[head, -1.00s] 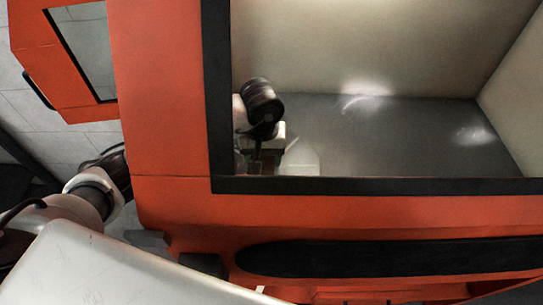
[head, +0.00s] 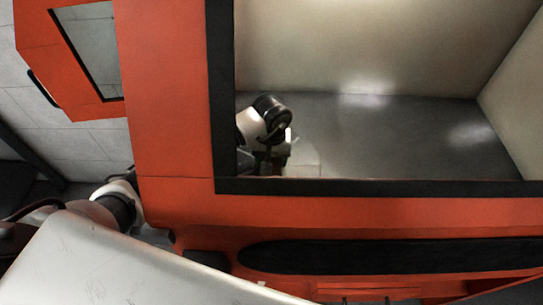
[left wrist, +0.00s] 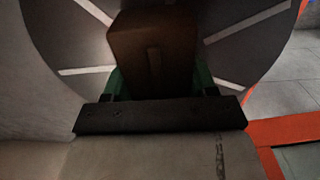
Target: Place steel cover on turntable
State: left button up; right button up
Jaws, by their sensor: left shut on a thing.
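My left gripper (left wrist: 158,78) is shut on a dark brownish block, which I take to be the steel cover (left wrist: 153,45). Green fingers hold it on both sides in the left wrist view. Behind it is a large round grey disc with pale radial slots, which I take to be the turntable (left wrist: 72,32). I cannot tell whether the block touches the disc. In the head view my left gripper (head: 272,155) is inside the machine, at the lower left of the opening; the block does not show clearly there. My right gripper is out of view.
The orange machine (head: 165,120) has a dark frame (head: 222,100) around its opening, close to my left arm. The grey chamber floor (head: 410,135) is clear to the right. An orange panel with a window (head: 90,45) stands at upper left.

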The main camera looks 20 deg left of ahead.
pick_arm(q)
jog(key=shift+f, duration=0.15)
jog(key=o, duration=1.2)
jog(key=shift+c, duration=0.2)
jog(key=shift+r, duration=0.35)
notch_tip(320, 180, up, 11)
jog(key=shift+f+b, duration=0.2)
jog(key=shift+b, duration=0.8)
jog(key=shift+r, duration=0.55)
